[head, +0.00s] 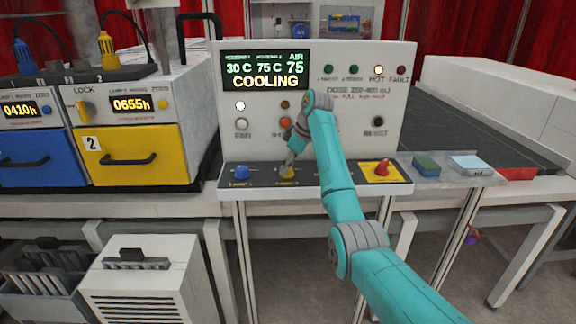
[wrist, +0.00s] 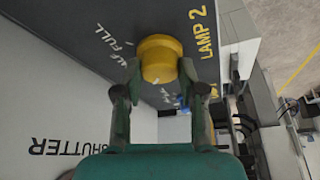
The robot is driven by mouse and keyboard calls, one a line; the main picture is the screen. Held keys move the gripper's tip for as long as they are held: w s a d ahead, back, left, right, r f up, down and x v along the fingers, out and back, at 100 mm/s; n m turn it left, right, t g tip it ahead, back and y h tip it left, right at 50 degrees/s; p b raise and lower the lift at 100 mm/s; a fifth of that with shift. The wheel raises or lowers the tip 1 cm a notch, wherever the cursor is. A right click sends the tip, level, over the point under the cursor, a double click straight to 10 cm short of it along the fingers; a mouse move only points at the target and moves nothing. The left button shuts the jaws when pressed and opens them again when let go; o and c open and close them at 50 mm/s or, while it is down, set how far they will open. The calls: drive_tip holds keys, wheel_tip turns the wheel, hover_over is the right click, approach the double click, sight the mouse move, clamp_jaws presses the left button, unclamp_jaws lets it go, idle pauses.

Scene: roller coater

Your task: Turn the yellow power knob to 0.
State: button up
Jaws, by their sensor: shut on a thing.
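The yellow power knob (head: 287,173) sits on the dark sloping strip at the front of the white control panel. In the wrist view the yellow knob (wrist: 160,56) is round, with "LAMP 2" printed on one side and "HALF" and "FULL" marks on another. My gripper (head: 289,164) reaches down to it from above. In the wrist view the two fingers of my gripper (wrist: 160,72) are shut on opposite sides of the knob. The fingers hide part of the printing, so I cannot tell which mark the knob points to.
A blue knob (head: 241,173) stands left of the yellow one, and a red switch (head: 382,168) on a yellow plate stands right. The display (head: 265,70) reads "COOLING". Blue and yellow lamp drawers (head: 138,158) are at the left.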

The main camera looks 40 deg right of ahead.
drive_tip(key=o, duration=1.1)
drive_tip(key=shift+o, duration=0.2)
